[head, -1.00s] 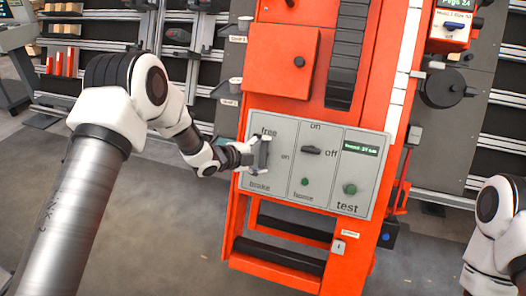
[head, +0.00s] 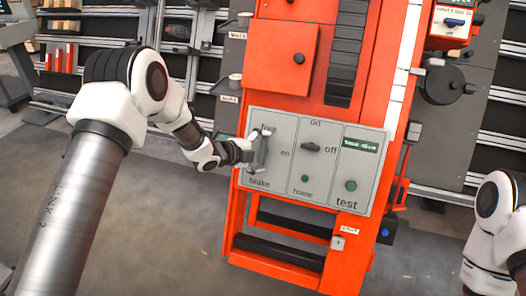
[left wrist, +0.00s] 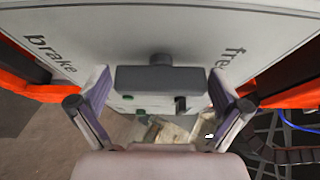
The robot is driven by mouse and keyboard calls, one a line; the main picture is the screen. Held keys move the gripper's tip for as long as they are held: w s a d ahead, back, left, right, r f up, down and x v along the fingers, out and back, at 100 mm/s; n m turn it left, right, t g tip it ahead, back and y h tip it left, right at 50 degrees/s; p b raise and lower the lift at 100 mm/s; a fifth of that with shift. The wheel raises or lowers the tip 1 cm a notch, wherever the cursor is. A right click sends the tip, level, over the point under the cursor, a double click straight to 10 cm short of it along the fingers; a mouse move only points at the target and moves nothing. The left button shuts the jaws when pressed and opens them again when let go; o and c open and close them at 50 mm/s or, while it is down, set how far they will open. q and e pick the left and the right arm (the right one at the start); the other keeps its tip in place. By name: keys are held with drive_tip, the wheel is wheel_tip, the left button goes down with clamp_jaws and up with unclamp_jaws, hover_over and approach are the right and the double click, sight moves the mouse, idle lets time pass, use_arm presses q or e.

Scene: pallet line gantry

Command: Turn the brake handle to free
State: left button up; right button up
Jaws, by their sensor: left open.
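The grey control panel (head: 285,185) on the orange machine has a dark brake handle (head: 263,152) at its left, between the word "free" above and "brake" below. In the left wrist view the handle (left wrist: 160,79) is a dark bar on a round hub, between "brake" at left and "free" at right. My left gripper (head: 254,152) is at the handle. Its two fingers (left wrist: 160,92) are open, one at each end of the bar, with small gaps visible. My right arm shows at the right edge; its gripper is out of view.
To the right on the panel are a black on/off switch (head: 311,147), a green home button (head: 305,179), a green test button (head: 350,185) and a small display (head: 360,145). An orange box (head: 281,58) juts out above. The floor at left is clear.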

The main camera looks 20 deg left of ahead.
use_arm(q)
drive_tip(key=v, duration=1.2)
drive_tip(key=s+d+f+n+g+y, duration=0.1)
drive_tip(key=s+d+f+n+g, duration=0.15)
drive_tip(key=s+f, duration=0.7)
drive_tip(key=s+d+f+n+g+y, duration=0.1)
drive_tip(key=s+d+f+g, duration=0.45)
drive_tip(key=f, duration=0.75)
drive_tip(key=s+a+f+n+y, duration=0.1)
drive_tip(key=s+f+n, duration=0.2)
drive_tip(key=s, duration=0.3)
drive_tip(key=s+a+f+n+y, duration=0.1)
drive_tip(key=s+f+n, duration=0.2)
drive_tip(key=s, duration=0.4)
drive_tip(key=s+a+n+g+y, duration=0.3)
drive_tip(key=s+a+n, duration=0.2)
drive_tip(key=s+n, duration=0.6)
wheel_tip(320, 180, up, 17)
drive_tip(key=w+n+p, duration=0.2)
drive_tip(key=p, duration=1.5)
drive_tip(key=shift+d+r, duration=0.15)
drive_tip(key=shift+r, duration=0.05)
